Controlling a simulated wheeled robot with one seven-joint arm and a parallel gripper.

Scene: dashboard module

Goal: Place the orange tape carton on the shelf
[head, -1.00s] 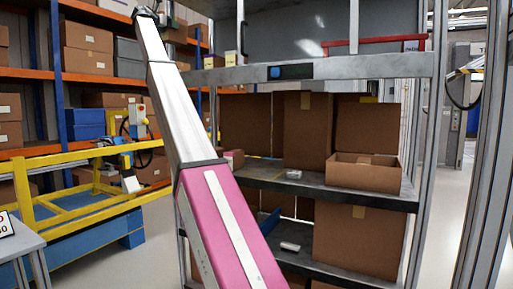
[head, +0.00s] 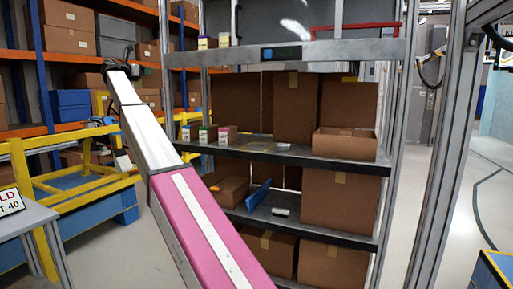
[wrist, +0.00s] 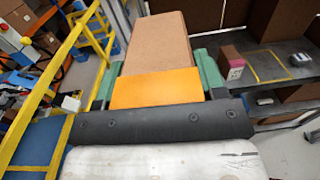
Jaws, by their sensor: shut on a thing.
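My gripper (wrist: 157,78) has green fingers on both sides of a brown carton in the wrist view. The orange tape carton (wrist: 158,42) is plain brown with an orange band on its near end, held between the fingers and pointing away. The metal shelf rack shows in the head view; its middle dark shelf board (head: 340,164) carries a thin yellow outline (head: 268,146). The same board (wrist: 290,50) and outline (wrist: 262,68) lie to the right of the carton in the wrist view. My gripper and the carton cannot be made out in the head view.
Small labelled boxes (head: 206,134) stand at the board's left end; one brown box (wrist: 231,62) shows close right of the carton. An open brown box (head: 345,145) is at the right end. Large boxes (head: 296,107) fill the back. A yellow rail (head: 85,149) runs at left.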

